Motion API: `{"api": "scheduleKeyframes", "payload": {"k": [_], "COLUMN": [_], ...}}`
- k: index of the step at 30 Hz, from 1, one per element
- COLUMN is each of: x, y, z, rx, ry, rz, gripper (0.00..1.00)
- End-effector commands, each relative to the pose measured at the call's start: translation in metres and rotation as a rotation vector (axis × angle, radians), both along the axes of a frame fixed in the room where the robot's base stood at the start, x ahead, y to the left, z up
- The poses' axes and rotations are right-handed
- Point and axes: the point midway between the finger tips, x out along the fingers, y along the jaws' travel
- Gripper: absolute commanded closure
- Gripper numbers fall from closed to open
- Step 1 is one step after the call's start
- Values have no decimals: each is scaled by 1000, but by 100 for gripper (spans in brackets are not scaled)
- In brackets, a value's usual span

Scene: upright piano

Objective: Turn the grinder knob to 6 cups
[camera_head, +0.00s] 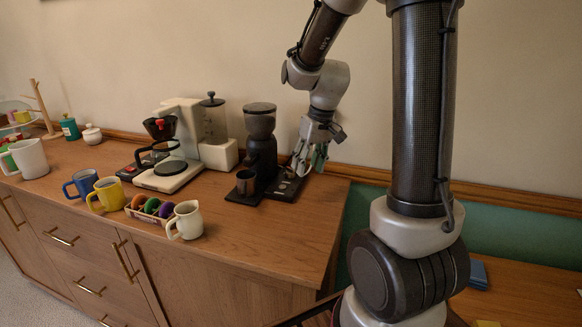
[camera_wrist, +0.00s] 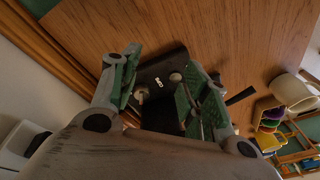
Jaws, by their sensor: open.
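The black coffee grinder (camera_head: 259,148) stands at the right part of the wooden counter, with a dark metal cup (camera_head: 246,181) at its front. Its flat black base (camera_head: 284,188) reaches to the right and carries small controls. In the wrist view, the base (camera_wrist: 155,72) shows small white lettering and a pale round knob (camera_wrist: 175,77); a second pale part sits lower left. The cup-number markings are too small to read. My gripper (camera_head: 311,158) points down over the base's right side. Its green-padded fingers (camera_wrist: 160,80) are apart, on either side of the knob area; contact cannot be told.
A cream coffee maker (camera_head: 210,148) stands left of the grinder. The counter right of the grinder is clear.

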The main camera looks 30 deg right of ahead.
Motion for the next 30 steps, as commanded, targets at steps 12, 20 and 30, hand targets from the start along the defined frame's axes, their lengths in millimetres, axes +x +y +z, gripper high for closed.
{"api": "scheduleKeyframes", "payload": {"k": [12,20,30], "x": [81,97,104], "y": [-3,2,3], "z": [-2,-42,-59], "rx": [-63,-64,-64], "ry": [-233,-232,-235], "rz": [188,188,186], "gripper": [54,54,54]}}
